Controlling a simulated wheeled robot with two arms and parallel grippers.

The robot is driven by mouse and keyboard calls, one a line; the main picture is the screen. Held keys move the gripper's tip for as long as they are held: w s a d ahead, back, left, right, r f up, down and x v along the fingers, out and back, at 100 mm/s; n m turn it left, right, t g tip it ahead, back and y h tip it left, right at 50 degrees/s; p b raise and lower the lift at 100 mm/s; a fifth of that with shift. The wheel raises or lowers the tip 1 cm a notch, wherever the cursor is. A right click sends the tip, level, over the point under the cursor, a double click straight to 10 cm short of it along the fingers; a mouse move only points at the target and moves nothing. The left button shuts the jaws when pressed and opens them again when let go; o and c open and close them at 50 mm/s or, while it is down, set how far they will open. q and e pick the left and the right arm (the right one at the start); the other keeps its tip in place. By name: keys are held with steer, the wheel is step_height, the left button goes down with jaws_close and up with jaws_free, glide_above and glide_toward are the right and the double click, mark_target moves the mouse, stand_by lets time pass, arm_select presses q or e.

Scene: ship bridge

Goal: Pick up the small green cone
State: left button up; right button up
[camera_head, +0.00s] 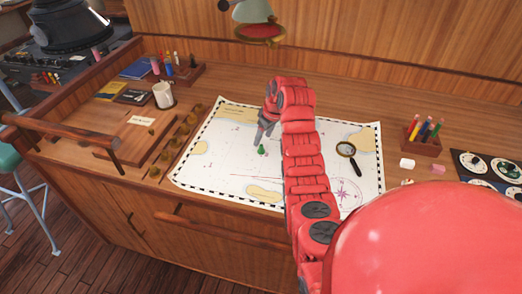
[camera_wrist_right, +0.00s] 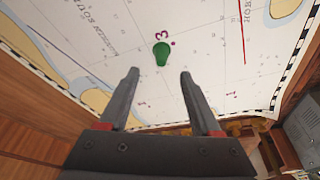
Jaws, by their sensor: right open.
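The small green cone (camera_head: 262,150) stands on the sea chart (camera_head: 222,141), which lies spread on the wooden desk. My right gripper (camera_head: 264,136) is over the chart, close to the cone and just behind it in the head view. In the right wrist view the green cone (camera_wrist_right: 161,53) shows ahead of the two fingertips, roughly midway between their lines. The right gripper (camera_wrist_right: 158,75) is open and empty, its fingers apart. Whether the fingertips are level with the cone I cannot tell. My left gripper is not in view.
A magnifying glass (camera_head: 347,151) lies on the chart right of my arm. A pencil holder (camera_head: 422,140) and erasers stand further right. A white mug (camera_head: 163,95) and a wooden board (camera_head: 141,138) are at the left. A lamp (camera_head: 254,22) hangs behind.

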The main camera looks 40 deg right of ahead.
mark_target(261, 145)
steer(key=shift+f+p, duration=0.15)
steer(key=shift+p, duration=0.15)
steer(key=x, duration=0.1)
steer(key=p+x, duration=0.2)
steer(key=shift+s+f, duration=0.2)
steer(key=shift+w+f+p, duration=0.25)
steer(key=shift+f+p, duration=0.2)
steer(key=shift+f, duration=0.25)
steer(key=shift+a, duration=0.1)
jaws_close()
